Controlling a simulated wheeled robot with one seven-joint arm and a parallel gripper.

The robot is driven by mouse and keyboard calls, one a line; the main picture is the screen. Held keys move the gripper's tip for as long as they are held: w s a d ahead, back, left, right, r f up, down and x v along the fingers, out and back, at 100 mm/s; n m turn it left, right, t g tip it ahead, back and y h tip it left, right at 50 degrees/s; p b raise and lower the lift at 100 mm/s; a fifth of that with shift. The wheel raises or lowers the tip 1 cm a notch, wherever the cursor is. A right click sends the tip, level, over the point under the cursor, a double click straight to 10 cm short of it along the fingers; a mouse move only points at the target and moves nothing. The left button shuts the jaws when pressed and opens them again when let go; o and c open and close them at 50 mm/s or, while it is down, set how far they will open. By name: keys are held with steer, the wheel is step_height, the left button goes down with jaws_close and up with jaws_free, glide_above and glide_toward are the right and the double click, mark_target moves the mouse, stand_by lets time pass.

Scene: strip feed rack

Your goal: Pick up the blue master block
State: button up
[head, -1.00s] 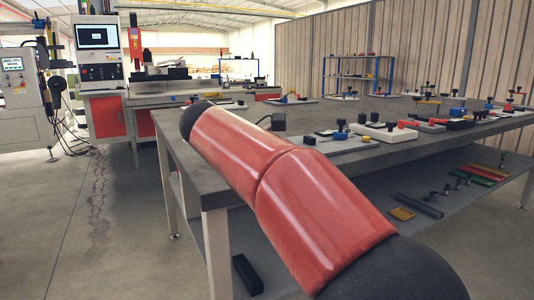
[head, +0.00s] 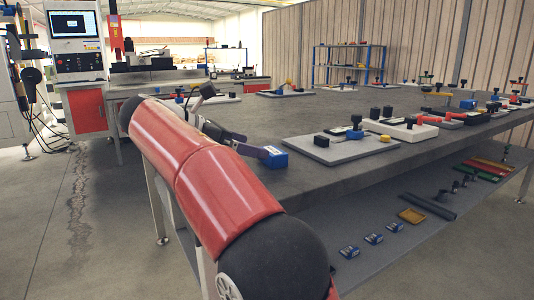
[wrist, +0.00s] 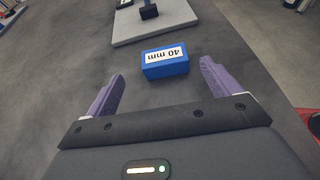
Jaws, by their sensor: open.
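The blue master block (wrist: 166,65) lies on the grey bench top in the wrist view, with an upside-down "40 mm" label on a white patch. It also shows near the bench's front edge in the head view (head: 274,158). My gripper (wrist: 162,74) is open, with one purple finger to the left of the block and one to the right. The block sits centred at the fingertips, with gaps on both sides. In the head view a purple finger (head: 249,151) is just left of the block, and my red arm hides part of the bench.
A grey plate (head: 340,151) with black-knobbed parts lies just beyond the block. A white fixture (head: 402,132) stands further right. Bare bench surrounds the block's near side.

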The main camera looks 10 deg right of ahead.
mark_target(273, 150)
steer(key=x, duration=0.2)
steer(key=b+x, duration=0.1)
steer(key=x, duration=0.1)
steer(key=b+x, duration=0.1)
steer(key=x, duration=0.1)
steer(key=shift+s+d+f, duration=0.2)
steer(key=shift+s+f, duration=0.05)
steer(key=shift+s, duration=0.1)
steer(key=shift+w+d+f, duration=0.1)
steer(key=shift+d, duration=0.25)
steer(key=c, duration=1.6)
